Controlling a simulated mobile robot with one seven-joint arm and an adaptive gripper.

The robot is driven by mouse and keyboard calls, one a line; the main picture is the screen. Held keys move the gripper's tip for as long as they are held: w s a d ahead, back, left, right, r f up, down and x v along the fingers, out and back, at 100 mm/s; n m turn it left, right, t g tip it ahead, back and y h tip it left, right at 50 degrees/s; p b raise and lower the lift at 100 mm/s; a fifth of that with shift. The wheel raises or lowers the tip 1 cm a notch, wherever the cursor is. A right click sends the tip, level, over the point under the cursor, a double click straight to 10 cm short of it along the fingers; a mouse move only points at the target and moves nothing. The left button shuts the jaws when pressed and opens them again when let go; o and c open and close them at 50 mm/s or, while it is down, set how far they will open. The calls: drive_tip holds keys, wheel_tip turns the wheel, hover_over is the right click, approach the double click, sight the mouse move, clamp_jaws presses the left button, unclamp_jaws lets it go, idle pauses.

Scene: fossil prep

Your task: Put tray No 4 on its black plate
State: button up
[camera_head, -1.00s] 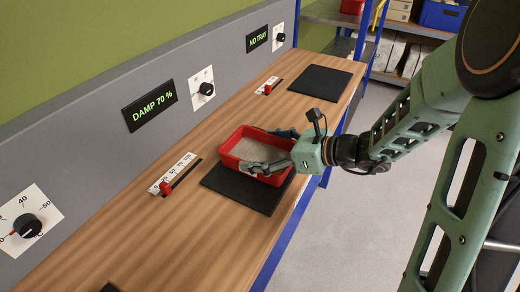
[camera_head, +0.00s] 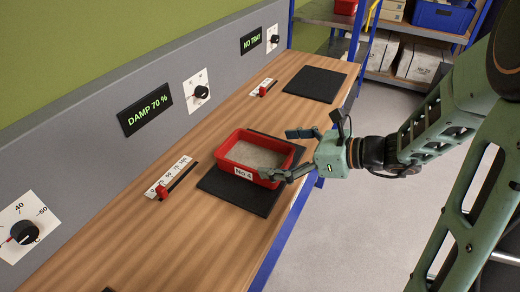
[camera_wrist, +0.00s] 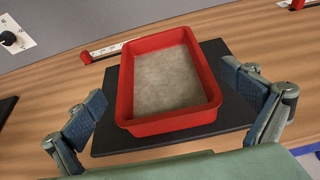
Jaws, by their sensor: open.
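Tray No 4 (camera_head: 262,157) is a red, open tray of pale grey material with a white "No 4" label. It sits on the middle black plate (camera_head: 236,192) and looks level. In the wrist view the tray (camera_wrist: 168,126) lies towards the plate's left and far side, with bare plate (camera_wrist: 236,110) showing at the right and near side. My gripper (camera_head: 284,155) is open at the tray's right end in the head view. Its two fingers stand apart on either side of the tray's near end, clear of the walls in the wrist view.
A display (camera_head: 145,108) behind reads "DAMP 70 %"; a farther one (camera_head: 251,40) reads "NO TRAY". Dials and sliders with red knobs (camera_head: 162,192) line the bench's back. Another black plate (camera_head: 314,84) is bare. Shelves with a blue bin (camera_head: 442,16) stand beyond.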

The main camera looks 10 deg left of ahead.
drive_tip(key=v, duration=0.5)
drive_tip(key=shift+s+d+r, duration=0.1)
drive_tip(key=shift+d+r, duration=0.05)
drive_tip(key=shift+d, duration=0.15)
